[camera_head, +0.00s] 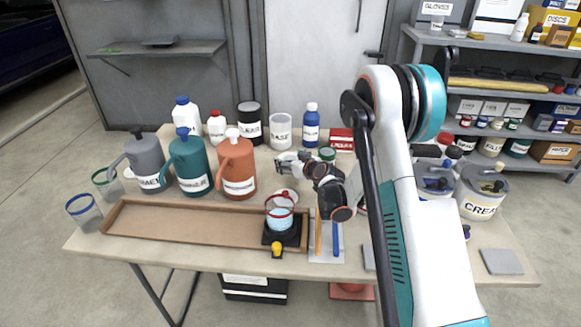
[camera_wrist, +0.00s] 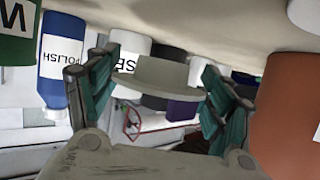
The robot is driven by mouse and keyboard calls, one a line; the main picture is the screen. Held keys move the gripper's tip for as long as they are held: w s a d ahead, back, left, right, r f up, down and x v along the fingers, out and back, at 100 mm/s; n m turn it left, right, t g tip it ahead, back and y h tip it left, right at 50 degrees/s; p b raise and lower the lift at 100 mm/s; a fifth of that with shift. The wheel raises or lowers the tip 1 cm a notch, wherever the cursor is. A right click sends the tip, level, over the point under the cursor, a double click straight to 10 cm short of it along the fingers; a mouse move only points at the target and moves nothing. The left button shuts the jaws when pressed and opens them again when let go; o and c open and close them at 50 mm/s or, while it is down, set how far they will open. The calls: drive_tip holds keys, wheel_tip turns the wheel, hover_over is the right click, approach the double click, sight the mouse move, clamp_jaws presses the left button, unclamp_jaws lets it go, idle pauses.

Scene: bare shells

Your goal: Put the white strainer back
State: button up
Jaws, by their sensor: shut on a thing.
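My gripper (camera_head: 286,163) is above the middle of the table, behind the glass with the red rim, pointing left. In the wrist view my gripper (camera_wrist: 158,80) has its teal-backed fingers on either side of a pale round piece with a flat rim, which appears to be the white strainer (camera_wrist: 163,76). It is shut on this piece and holds it clear of the table. In the head view the piece is hard to tell from the fingers. A glass with a red rim and pale blue contents (camera_head: 280,218) stands on a black base (camera_head: 284,238) at the front.
A long empty brown tray (camera_head: 180,237) lies left of the base. Grey, teal and orange jugs (camera_head: 236,170) stand behind it. Grey tubs (camera_head: 478,192) are at the right.

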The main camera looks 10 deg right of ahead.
drive_tip(key=shift+f, duration=0.7)
drive_tip(key=shift+f, duration=0.4)
drive_tip(key=shift+f, duration=0.2)
drive_tip(key=o, duration=0.9)
drive_tip(key=shift+o, duration=0.2)
